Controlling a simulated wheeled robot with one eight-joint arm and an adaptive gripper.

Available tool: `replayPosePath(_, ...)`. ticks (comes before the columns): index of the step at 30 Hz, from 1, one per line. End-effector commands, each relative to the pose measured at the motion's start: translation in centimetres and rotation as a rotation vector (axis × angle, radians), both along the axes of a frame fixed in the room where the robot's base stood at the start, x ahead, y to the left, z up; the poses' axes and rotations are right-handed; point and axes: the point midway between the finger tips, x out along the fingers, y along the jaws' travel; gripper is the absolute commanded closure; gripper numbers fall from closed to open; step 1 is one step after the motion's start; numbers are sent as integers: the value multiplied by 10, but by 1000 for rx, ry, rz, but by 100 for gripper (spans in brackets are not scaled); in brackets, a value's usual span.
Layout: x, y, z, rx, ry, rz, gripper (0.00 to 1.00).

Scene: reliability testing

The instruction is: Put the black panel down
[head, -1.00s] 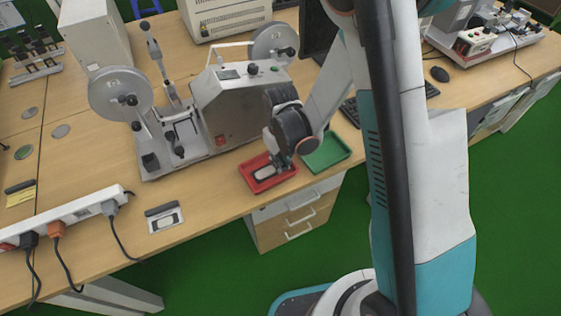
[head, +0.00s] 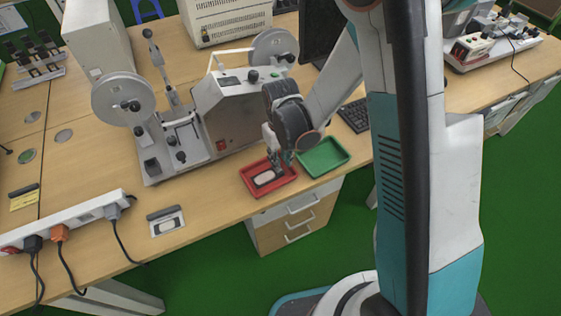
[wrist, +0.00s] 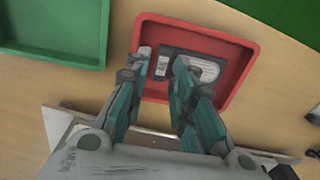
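The black panel, with a pale label, lies flat in the red tray (head: 284,188) in the head view; its pale face (head: 264,178) shows at the tray's left part. In the wrist view the panel (wrist: 208,70) lies inside the red tray (wrist: 244,55), partly covered by my fingers. My gripper (wrist: 161,65) is over the tray with its two fingers apart. Part of the panel shows in the gap between them, and nothing appears clamped. In the head view my gripper (head: 275,163) is low over the tray, beside the panel's pale face.
An empty green tray (head: 324,157) stands right next to the red one. A grey reel machine (head: 233,110) stands close behind. Another dark panel with a pale window (head: 167,221) lies on the table to the left, near a power strip (head: 70,220). The table's front edge is close.

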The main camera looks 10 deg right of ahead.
Motion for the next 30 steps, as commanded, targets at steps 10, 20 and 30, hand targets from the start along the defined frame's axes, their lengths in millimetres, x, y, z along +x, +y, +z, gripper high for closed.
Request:
replayPosePath(10,-1,0,69,0,0,0,77)
replayPosePath(20,-3,-6,101,6,-26,-17,77)
replayPosePath(30,-30,-38,191,37,-191,-117,77)
